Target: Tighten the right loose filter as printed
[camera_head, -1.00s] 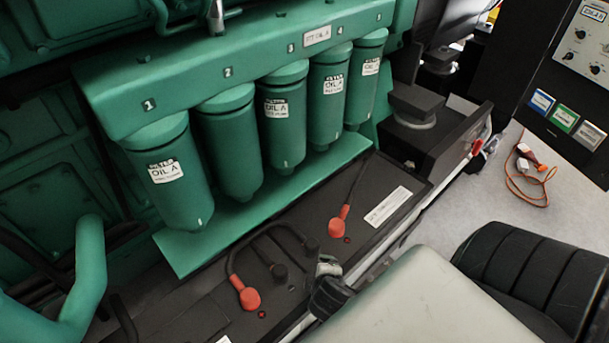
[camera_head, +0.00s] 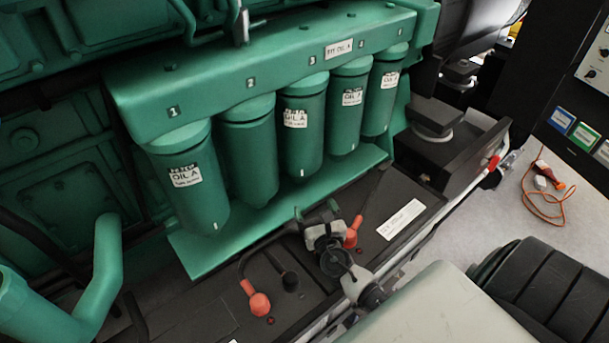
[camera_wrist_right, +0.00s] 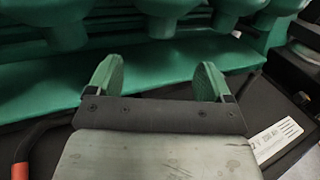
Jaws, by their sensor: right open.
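Several green oil filters hang in a row under a green header (camera_head: 260,72) in the head view, with printed position numbers above them. The filter under number 1 (camera_head: 188,205) and the filter under number 3 (camera_head: 303,140) show white OIL A labels. The filter under number 2 (camera_head: 248,160) shows no label. Two more labelled filters (camera_head: 347,125) (camera_head: 384,105) hang at the right end. My right gripper (camera_head: 318,210) is open and empty, in front of and below the middle filters. In the right wrist view its green-padded fingers (camera_wrist_right: 162,75) point toward the filter bottoms, apart from them. My left gripper is out of view.
A green ledge (camera_head: 205,258) runs beneath the filters. A black battery top (camera_head: 375,240) with red terminal caps (camera_head: 258,300) and cables lies below my gripper. A black mount block (camera_head: 450,155) stands right of the row. An orange cable (camera_head: 545,205) lies on the floor.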

